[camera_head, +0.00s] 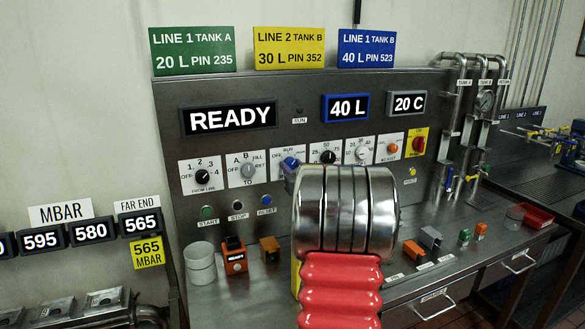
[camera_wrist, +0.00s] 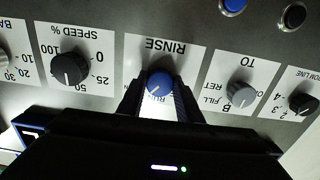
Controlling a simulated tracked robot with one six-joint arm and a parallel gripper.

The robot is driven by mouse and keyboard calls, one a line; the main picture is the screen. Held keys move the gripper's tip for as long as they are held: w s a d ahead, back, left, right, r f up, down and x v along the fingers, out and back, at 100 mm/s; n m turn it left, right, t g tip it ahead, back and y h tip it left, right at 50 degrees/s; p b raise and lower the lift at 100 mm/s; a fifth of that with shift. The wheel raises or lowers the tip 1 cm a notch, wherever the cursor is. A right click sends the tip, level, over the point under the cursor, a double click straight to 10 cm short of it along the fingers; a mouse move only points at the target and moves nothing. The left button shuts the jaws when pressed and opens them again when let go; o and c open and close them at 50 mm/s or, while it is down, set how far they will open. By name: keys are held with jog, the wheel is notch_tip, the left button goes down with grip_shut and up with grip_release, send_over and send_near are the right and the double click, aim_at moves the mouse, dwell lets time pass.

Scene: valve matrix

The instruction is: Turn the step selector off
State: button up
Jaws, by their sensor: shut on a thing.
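The step selector is a blue knob (camera_wrist: 159,82) on a white plate marked RINSE (camera_wrist: 166,48), with RUN below it in the upside-down wrist view. My gripper (camera_wrist: 158,88) has a dark finger on each side of the knob and is shut on it. The knob's light mark points down-left in that view, towards the RUN lettering. The OFF lettering is hidden there by a finger. In the head view the blue knob (camera_head: 291,162) shows just above and left of my arm, and OFF and RUN are readable on its plate. The display (camera_head: 228,118) reads READY.
The grey TO knob (camera_wrist: 241,94) and the black SPEED % knob (camera_wrist: 68,69) sit on either side of the selector. A white cup (camera_head: 200,264) stands on the bench.

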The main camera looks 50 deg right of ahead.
jog(key=n, duration=1.3)
jog(key=shift+n, duration=0.3)
jog(key=shift+f+n, duration=0.1)
jog(key=shift+n, duration=1.9)
jog(key=shift+f, duration=0.1)
jog(key=o, duration=1)
jog(key=shift+o, duration=0.2)
jog(key=shift+r, duration=0.2)
jog(key=shift+s, duration=0.1)
